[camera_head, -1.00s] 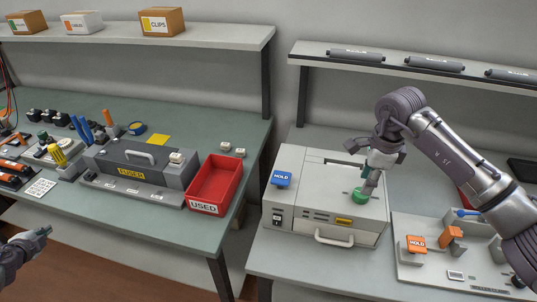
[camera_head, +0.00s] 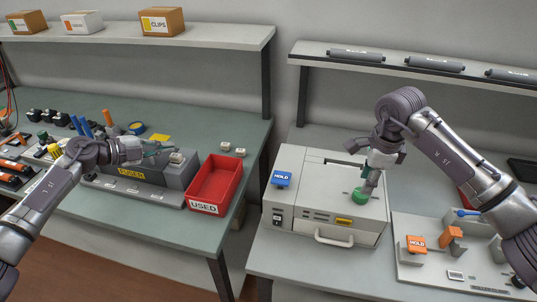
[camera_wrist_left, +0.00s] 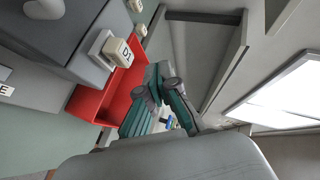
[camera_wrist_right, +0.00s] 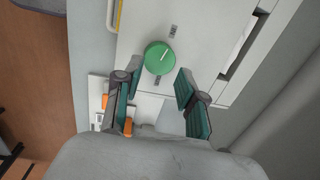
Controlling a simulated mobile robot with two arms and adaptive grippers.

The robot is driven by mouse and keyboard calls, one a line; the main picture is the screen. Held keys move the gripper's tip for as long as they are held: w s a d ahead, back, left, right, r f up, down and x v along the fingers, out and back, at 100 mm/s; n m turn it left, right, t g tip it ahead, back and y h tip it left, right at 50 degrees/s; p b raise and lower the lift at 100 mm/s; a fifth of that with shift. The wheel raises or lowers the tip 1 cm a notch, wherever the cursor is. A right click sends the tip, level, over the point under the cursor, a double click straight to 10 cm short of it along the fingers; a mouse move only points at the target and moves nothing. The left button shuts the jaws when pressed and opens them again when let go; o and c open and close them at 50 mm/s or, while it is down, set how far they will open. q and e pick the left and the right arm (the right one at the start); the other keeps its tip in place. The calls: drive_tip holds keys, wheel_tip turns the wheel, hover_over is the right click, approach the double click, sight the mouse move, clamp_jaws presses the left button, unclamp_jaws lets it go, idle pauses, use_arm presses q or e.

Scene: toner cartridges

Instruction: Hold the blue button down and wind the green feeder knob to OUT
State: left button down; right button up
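The green feeder knob (camera_head: 360,196) sits on top of the pale machine (camera_head: 310,212). It also shows in the right wrist view (camera_wrist_right: 160,58), with a white pointer line and two small dark marks nearby, too small to read. My right gripper (camera_wrist_right: 159,70) is open, pointing down just above the knob, with its fingertips on either side of it; contact is unclear. The blue HOLD button (camera_head: 282,179) is at the machine's left top edge, with nothing on it. My left gripper (camera_head: 168,149) looks shut and empty, above the fuser unit, well left of the button.
A red USED bin (camera_head: 216,183) stands between my left gripper and the machine. The grey fuser unit (camera_head: 134,174) lies below that gripper. An orange HOLD button (camera_head: 416,243) is on a fixture at right. A gap separates the two tables.

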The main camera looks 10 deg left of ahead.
use_arm(q)
drive_tip(key=d+r+m+g+h, duration=0.2)
drive_tip(key=d, duration=0.6)
drive_tip(key=d+r+m+g+h, duration=0.2)
drive_tip(key=d+r+h, duration=0.1)
drive_tip(key=d, duration=0.5)
use_arm(e)
drive_tip(key=shift+d, duration=0.1)
use_arm(q)
drive_tip(key=m+g+y, duration=0.3)
drive_tip(key=m+y, duration=0.7)
drive_tip(key=m, duration=1.8)
approach(281, 177)
drive_tip(key=x, duration=0.6)
drive_tip(key=shift+r, duration=0.1)
drive_tip(key=shift+f, duration=0.2)
use_arm(e)
drive_tip(key=shift+f, duration=0.2)
